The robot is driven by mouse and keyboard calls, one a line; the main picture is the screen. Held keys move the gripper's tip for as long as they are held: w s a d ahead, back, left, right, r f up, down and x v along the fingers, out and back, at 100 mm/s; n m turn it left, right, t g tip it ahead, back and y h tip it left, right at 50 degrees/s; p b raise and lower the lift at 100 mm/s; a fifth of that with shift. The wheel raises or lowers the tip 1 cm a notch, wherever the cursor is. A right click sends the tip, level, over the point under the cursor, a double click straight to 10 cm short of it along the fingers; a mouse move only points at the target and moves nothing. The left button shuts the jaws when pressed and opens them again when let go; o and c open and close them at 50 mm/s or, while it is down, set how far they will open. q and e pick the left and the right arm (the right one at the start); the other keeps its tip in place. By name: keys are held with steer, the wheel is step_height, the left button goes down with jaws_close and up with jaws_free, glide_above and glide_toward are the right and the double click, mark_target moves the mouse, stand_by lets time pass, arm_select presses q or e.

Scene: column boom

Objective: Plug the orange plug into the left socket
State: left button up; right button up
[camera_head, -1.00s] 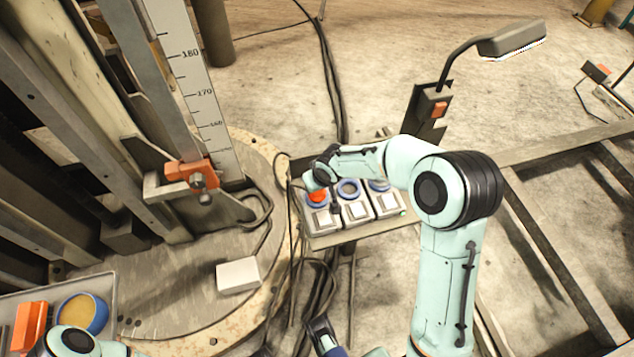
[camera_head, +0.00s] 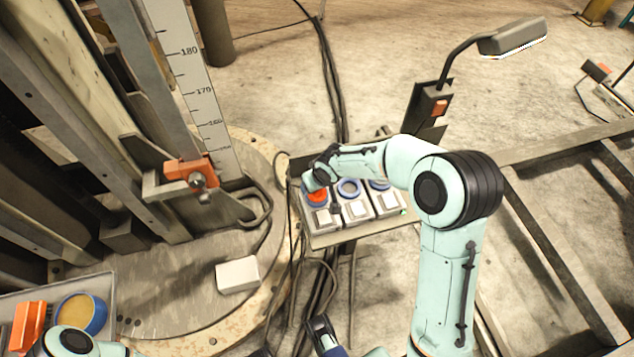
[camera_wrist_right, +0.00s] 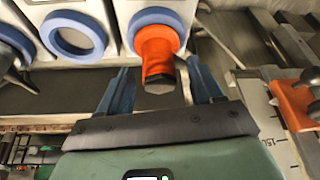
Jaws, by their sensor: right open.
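The orange plug (camera_head: 317,197) is at the leftmost blue-ringed socket of the socket box in the head view. In the right wrist view the plug (camera_wrist_right: 158,60) sits in the blue ring of the left socket (camera_wrist_right: 152,20), its body sticking out towards me. How deep it sits I cannot tell. My right gripper (camera_wrist_right: 160,68) is open, its two blue fingers on either side of the plug with gaps visible. In the head view its fingers are mostly hidden by its wrist. A blue and dark part, apparently my left gripper (camera_head: 322,333), shows at the bottom edge; its jaws are unclear.
The middle socket (camera_head: 349,188) is empty. A lamp (camera_head: 512,38) stands behind the box. The column with its scale (camera_head: 203,90) and orange clamp (camera_head: 190,168) rises at left. A white block (camera_head: 238,274) lies on the round base. Cables hang beside the box.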

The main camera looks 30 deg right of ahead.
arm_select(q)
steer(key=shift+a+f, duration=0.1)
steer(key=shift+f, duration=0.3)
arm_select(e)
steer(key=shift+f, duration=0.15)
steer(key=shift+v, duration=0.95)
arm_select(q)
steer(key=r+p, duration=0.1)
steer(key=w+r+p, duration=0.1)
steer(key=shift+r, duration=0.35)
arm_select(e)
steer(key=v, duration=1.1)
steer(key=shift+r, duration=0.35)
steer(key=shift+a, duration=0.1)
